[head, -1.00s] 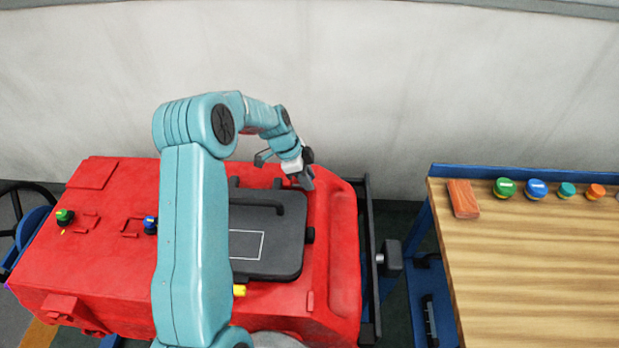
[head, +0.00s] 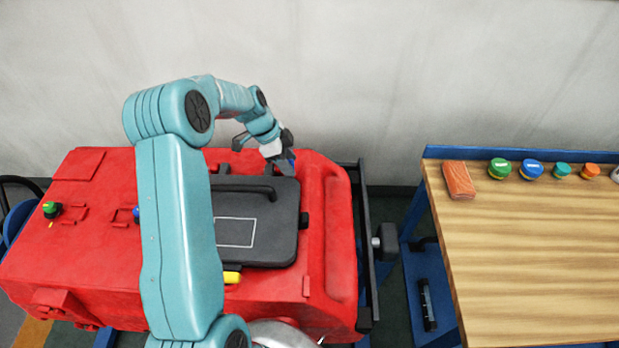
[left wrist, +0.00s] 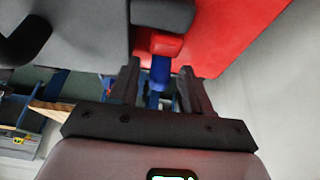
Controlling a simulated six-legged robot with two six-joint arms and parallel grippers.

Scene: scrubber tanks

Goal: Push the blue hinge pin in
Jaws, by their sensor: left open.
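The blue hinge pin (left wrist: 160,72) shows in the left wrist view, sticking out of a red hinge block (left wrist: 164,44) beside the dark grey lid (left wrist: 75,35). My left gripper (left wrist: 163,90) is open, with one finger on each side of the pin. Whether either finger touches the pin cannot be told. In the head view my left gripper (head: 283,166) is at the far right corner of the dark grey lid (head: 265,250) on the red tank machine (head: 100,250). The pin is hard to make out there. My right gripper is not in view.
My left arm crosses over the machine and hides part of its top. A green-topped cap (head: 52,209) sits at its left. A wooden bench (head: 540,260) at right holds a red-brown block (head: 459,180) and several coloured caps. A pale wall (head: 400,80) stands behind.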

